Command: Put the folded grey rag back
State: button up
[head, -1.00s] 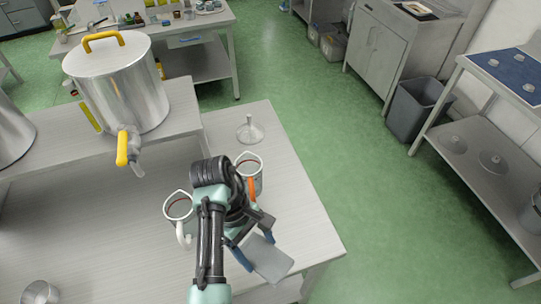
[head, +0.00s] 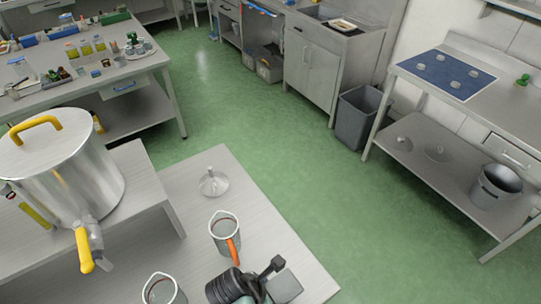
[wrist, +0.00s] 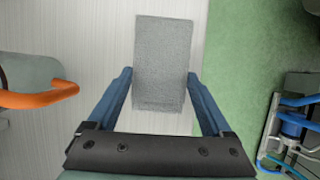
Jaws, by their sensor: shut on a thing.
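The folded grey rag (wrist: 164,45) is a flat rectangle between the blue fingers of my gripper (wrist: 160,76) in the wrist view. My gripper is shut on it above the pale bench top, near the bench's right edge. In the head view the rag (head: 285,286) shows at the bottom, with my gripper (head: 268,275) beside it, partly cut off by the frame.
A jug with an orange handle (head: 225,236) stands close to my gripper, with a second jug (head: 161,290) to its left. Green floor (head: 290,180) is open to the right, before a shelved table (head: 440,165).

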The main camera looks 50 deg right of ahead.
jog(key=shift+f, duration=2.45)
jog(key=shift+f, duration=0.2)
jog(key=o, duration=1)
jog(key=shift+c, duration=0.2)
jog(key=v, duration=1.2)
jog(key=shift+r, duration=0.15)
jog(key=shift+w+a, duration=0.1)
jog(key=shift+w, duration=0.05)
